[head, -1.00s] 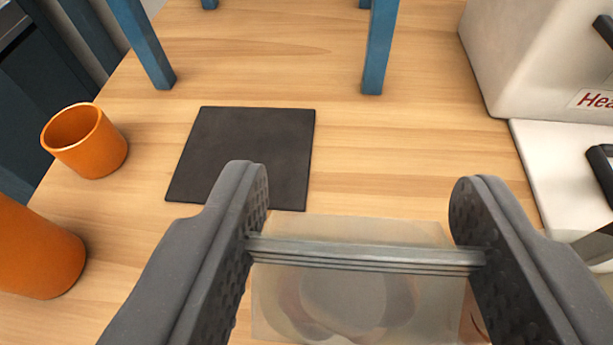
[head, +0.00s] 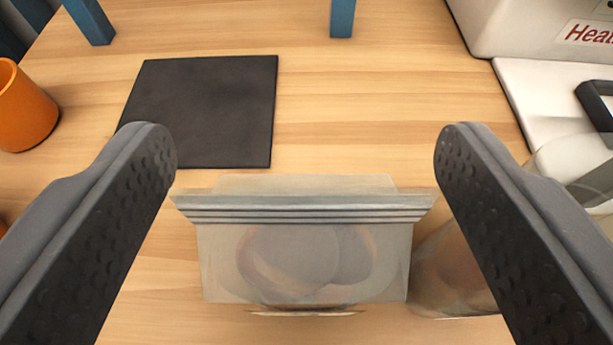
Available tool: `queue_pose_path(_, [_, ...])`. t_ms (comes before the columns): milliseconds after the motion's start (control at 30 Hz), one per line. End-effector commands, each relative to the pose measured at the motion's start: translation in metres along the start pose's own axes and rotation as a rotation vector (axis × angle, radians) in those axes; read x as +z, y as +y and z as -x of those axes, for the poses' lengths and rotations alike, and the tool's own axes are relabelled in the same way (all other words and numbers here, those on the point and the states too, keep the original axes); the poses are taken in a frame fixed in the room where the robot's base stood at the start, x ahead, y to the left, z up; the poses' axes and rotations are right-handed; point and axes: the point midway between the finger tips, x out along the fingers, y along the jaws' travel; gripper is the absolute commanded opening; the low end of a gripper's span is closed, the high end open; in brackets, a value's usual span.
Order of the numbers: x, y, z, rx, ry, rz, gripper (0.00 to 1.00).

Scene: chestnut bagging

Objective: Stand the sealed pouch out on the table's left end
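The sealed pouch (head: 305,265) is clear, with rounded brown shapes inside and a grey ribbed bar (head: 305,208) across its top. It is upright, apparently on the wooden table (head: 390,110), though its base is mostly hidden from this high angle. My gripper (head: 307,150) is open around it, one finger on each side.
A dark square mat (head: 205,110) lies beyond the pouch to the left. An orange cup (head: 22,108) stands at the far left. Another clear item with brown contents (head: 450,275) is close on the right. A white heat sealer (head: 510,25) stands at upper right. Blue legs (head: 342,18) rise at the back.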

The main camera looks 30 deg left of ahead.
Motion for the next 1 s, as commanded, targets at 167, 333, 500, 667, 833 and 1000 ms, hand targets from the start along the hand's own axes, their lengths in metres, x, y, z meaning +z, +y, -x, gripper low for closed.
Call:
queue_pose_path(167, [-0.002,0.0,0.001,0.0,0.001,0.0,0.72])
queue_pose_path(333, [-0.003,0.0,0.013,0.0,0.001,0.0,0.72])
queue_pose_path(500, [-0.003,0.0,0.035,0.0,0.003,0.0,0.72])
queue_pose_path(667, [-0.003,0.0,0.059,0.0,0.001,0.0,0.72])
queue_pose_path(833, [-0.002,0.0,0.083,0.0,0.0,0.0,0.72])
queue_pose_path(1000, [-0.003,-0.001,0.103,-0.001,0.0,0.0,0.72])
